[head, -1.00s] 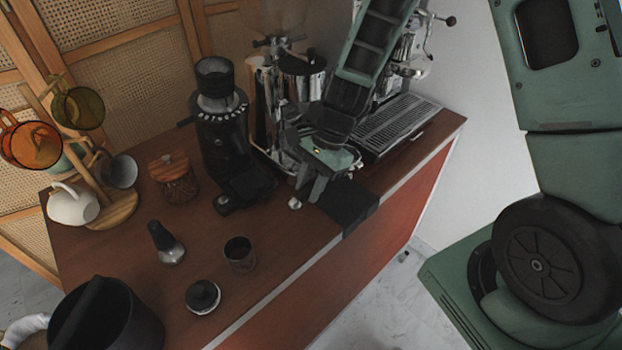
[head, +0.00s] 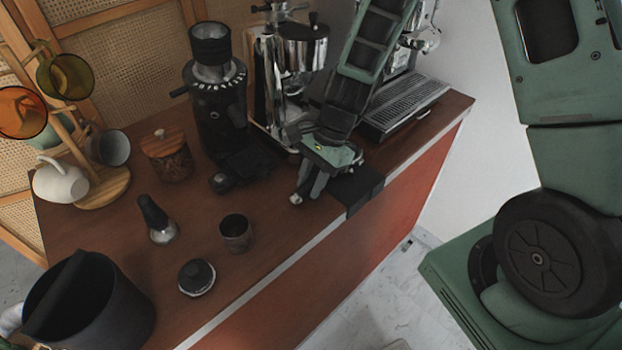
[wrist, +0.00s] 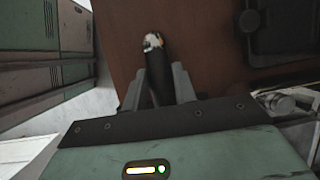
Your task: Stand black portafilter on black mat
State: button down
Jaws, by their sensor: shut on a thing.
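My gripper (head: 308,190) is over the counter beside the espresso machine, its fingers pointing down. In the wrist view, my gripper (wrist: 158,85) is shut on the black portafilter (wrist: 157,72). Its dark handle lies between the fingers, and a small silver and orange end shows past them. In the head view, a small silver end of the portafilter (head: 296,199) shows beside the fingers; the rest is hidden. The black mat (head: 362,188) folds over the counter's front edge, just right of the fingers. My gripper hides part of it. I cannot tell whether the portafilter touches the counter.
The espresso machine's drip tray (head: 405,105) is behind the mat. The black grinder (head: 215,110) stands left of my gripper. A tamper (head: 158,220), a dark cup (head: 236,235), a round black-topped tool (head: 196,277) and a black bin (head: 95,305) are farther left and forward.

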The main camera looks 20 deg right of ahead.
jog(key=shift+f, duration=0.1)
dwell(0.3)
jog(key=c, duration=1)
grip_release()
jog(key=shift+c, duration=0.2)
jog(key=v, duration=1.7)
jog(key=shift+r, duration=0.25)
jog(key=shift+s, duration=0.1)
jog(key=s+a+n+h, duration=0.2)
jog(key=s+a+n, duration=0.4)
jog(key=s+n, duration=0.4)
jog(key=s+a+n+h, duration=0.2)
jog(key=s+a+n, duration=0.5)
jog(key=s+n, duration=0.3)
jog(key=shift+n+t, duration=0.4)
jog(key=shift+n, duration=0.6)
